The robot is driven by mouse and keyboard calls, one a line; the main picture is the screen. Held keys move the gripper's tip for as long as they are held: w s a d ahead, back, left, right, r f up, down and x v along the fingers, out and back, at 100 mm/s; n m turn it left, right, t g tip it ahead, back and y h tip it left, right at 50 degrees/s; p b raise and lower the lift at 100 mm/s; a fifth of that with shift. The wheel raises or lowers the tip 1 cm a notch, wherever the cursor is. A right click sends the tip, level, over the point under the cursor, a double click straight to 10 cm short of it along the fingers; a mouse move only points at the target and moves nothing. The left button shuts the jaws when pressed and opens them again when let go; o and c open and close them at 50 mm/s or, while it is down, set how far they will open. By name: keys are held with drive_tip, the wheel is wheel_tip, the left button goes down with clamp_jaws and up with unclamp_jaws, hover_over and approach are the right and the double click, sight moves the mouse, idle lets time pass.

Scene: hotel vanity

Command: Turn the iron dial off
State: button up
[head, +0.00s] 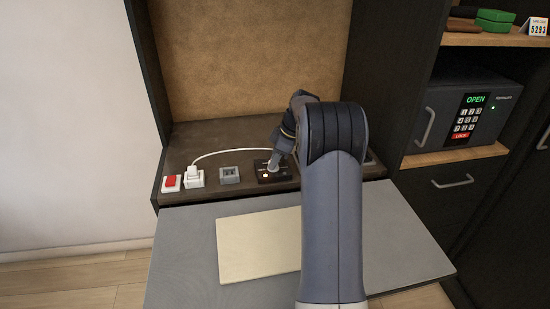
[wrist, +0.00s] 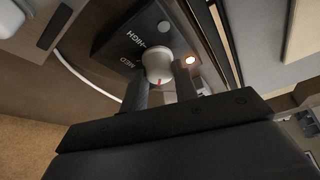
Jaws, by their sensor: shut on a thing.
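The iron dial is a round whitish knob (wrist: 158,62) with a red mark, on a black panel (head: 267,179). The panel sits on the brown shelf. In the wrist view the black panel (wrist: 115,42) shows the words HIGH and MED left of the knob, and a lit warm light (wrist: 190,60) at its right. The red mark is on the knob's lower side, away from HIGH. My gripper (wrist: 161,80) is shut on the knob, one finger on each side.
Left of the panel on the shelf (head: 240,133) are a grey socket block (head: 230,176), a white plug (head: 194,178) with a white cable, and a red switch (head: 171,183). A cream board (head: 258,245) lies on the grey surface in front. A safe (head: 468,118) stands at right.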

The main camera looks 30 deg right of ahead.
drive_tip(key=n+g+p, duration=0.1)
drive_tip(key=n, duration=0.1)
drive_tip(key=n+p, duration=0.1)
drive_tip(key=n, duration=0.1)
drive_tip(key=shift+w+r+n+g+y, duration=0.1)
drive_tip(key=shift+n+g+y, duration=0.2)
drive_tip(key=shift+g, duration=0.1)
drive_tip(key=shift+w+n+g+p, duration=0.1)
drive_tip(key=shift+n+g+p, duration=0.75)
drive_tip(key=shift+n, duration=1.05)
drive_tip(key=o, duration=1)
drive_tip(key=p+v, duration=0.1)
drive_tip(key=v, duration=0.9)
drive_tip(key=shift+d+r, duration=0.25)
